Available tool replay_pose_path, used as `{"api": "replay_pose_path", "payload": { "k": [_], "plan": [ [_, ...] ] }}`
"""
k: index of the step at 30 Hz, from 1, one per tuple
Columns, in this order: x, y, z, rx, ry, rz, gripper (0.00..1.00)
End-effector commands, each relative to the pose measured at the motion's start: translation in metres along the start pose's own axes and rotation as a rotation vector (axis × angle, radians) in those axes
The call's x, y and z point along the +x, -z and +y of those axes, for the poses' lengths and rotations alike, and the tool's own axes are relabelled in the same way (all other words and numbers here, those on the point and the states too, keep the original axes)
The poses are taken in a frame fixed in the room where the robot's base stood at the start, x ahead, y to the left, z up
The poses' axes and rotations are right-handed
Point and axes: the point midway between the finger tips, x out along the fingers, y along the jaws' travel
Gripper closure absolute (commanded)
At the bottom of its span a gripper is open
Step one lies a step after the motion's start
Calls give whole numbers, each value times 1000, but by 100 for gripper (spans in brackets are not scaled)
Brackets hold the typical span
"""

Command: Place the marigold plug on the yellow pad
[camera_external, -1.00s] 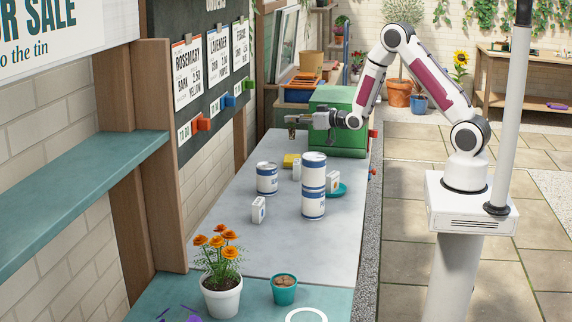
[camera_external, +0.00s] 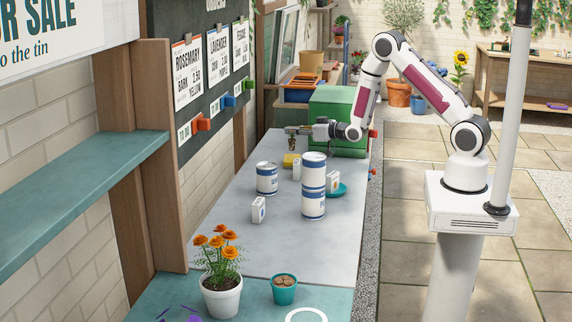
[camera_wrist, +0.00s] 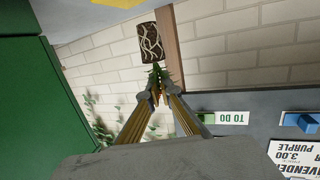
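My gripper (camera_wrist: 156,95) is shut on the green stem of a plant plug (camera_wrist: 151,43), whose dark soil block with pale roots shows beyond the fingertips in the wrist view. No flower shows on it, so I cannot confirm its kind by colour. In the external view my gripper (camera_external: 291,131) is at the far end of the grey bench, above the yellow pad (camera_external: 290,160). The held plug is too small to make out clearly there. The pad lies on the bench, left of the green box, and is partly hidden by a white carton.
A green box (camera_external: 336,118) stands close to the right of my gripper. Stacked tins (camera_external: 314,187), a single tin (camera_external: 267,178) and white cartons (camera_external: 258,209) stand nearer. A teal saucer (camera_external: 341,190) lies right. A potted marigold (camera_external: 221,280) stands at the front.

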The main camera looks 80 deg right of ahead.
Motion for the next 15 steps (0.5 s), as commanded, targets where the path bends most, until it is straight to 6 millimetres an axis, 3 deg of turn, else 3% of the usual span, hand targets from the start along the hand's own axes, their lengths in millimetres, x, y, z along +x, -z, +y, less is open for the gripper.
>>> {"api": "replay_pose_path", "payload": {
  "k": [7,15],
  "plan": [
    [4,-23,0,0,0,-2,100],
    [4,-29,0,0,0,0,100]
  ]
}}
